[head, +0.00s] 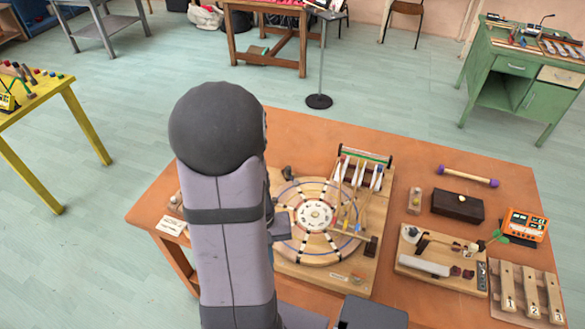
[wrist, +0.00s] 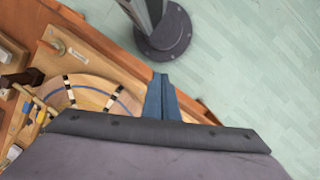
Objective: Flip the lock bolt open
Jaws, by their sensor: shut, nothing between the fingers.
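My gripper's blue fingers (wrist: 160,98) are together and empty in the wrist view, over the edge of the round wooden wheel. In the head view only a blue-grey part of the gripper (head: 279,229) shows at the wheel's left side; my arm hides the rest. The wheel (head: 316,214) lies flat on a wooden board (head: 290,277).
A dark block (head: 371,246) and a frame with coloured mallets (head: 361,172) stand right of the wheel. Further right are a board with a grey bar (head: 424,265), a dark box (head: 457,206) and an orange device (head: 525,226). Floor shows beyond the table edge.

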